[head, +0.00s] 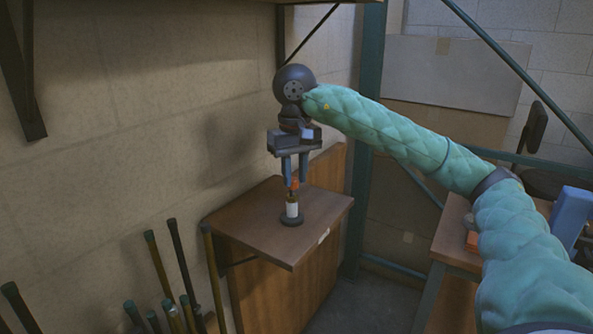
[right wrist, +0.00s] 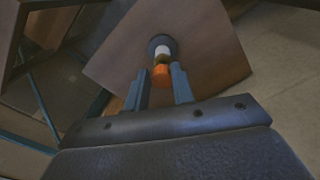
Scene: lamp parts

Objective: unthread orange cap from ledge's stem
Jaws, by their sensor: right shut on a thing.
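The orange cap (head: 294,184) is at the top of a short upright stem (head: 292,209) with a white section and a dark round base. The stem stands on the brown wooden ledge (head: 245,218) by the wall. My right gripper (head: 295,180) points straight down from above and is shut on the cap. In the right wrist view, the orange cap (right wrist: 161,75) lies between the two fingers of the right gripper (right wrist: 160,78), with the white stem (right wrist: 162,49) beyond it. The cap appears in line with the stem; I cannot tell how far it is threaded. My left gripper is not in view.
Several upright poles (head: 160,264) stand at the lower left beside the ledge. A green metal post (head: 364,150) rises behind the ledge on the right. A wooden table (head: 452,232) with a blue object (head: 569,218) is at right. The ledge around the base is clear.

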